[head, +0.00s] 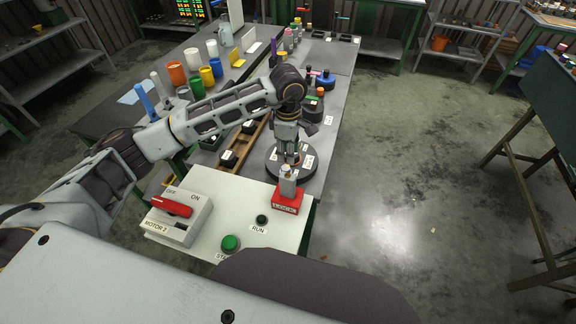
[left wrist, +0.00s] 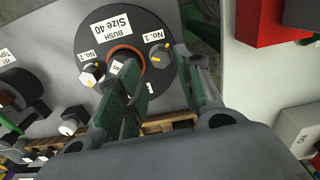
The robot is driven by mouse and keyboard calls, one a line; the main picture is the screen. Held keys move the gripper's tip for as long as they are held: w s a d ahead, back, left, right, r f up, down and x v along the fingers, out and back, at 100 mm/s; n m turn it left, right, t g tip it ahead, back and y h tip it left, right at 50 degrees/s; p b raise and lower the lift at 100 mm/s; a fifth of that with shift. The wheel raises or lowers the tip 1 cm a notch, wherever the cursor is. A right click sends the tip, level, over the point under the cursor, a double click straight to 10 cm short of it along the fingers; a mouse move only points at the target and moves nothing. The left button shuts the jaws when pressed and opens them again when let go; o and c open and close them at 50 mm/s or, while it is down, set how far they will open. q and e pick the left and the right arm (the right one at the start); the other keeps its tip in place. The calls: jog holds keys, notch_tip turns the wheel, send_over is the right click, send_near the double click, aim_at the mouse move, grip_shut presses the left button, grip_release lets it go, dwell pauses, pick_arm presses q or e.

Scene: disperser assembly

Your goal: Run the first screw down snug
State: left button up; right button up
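A dark round disc (head: 311,178) lies on the bench under my left gripper (head: 289,158). In the left wrist view, the disc (left wrist: 130,22) carries labels reading BUSH Size 40, No. 1 and No. 2. An orange-brown ring (left wrist: 122,50) sits at its middle. A silver hex-headed screw (left wrist: 158,57) with a yellow mark stands by No. 1. A similar screw (left wrist: 91,75) stands by No. 2. The left gripper also shows in the left wrist view (left wrist: 165,85); its green-padded fingers are apart, near the No. 1 screw. Nothing shows held between them. My right gripper is out of view.
A white panel (head: 232,205) with a MOTOR 2 switch box (head: 178,213), green button (head: 230,243) and red labelled block (head: 286,207) is in front of the disc. A wooden tray (head: 238,160) lies to the left. Cups and parts crowd the bench behind; the floor at right is clear.

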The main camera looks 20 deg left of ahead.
aim_at(288, 168)
pick_arm(q)
notch_tip(288, 168, down, 6)
jog(key=shift+f+p, duration=0.25)
jog(key=shift+p, duration=0.1)
jog(key=shift+f, duration=0.65)
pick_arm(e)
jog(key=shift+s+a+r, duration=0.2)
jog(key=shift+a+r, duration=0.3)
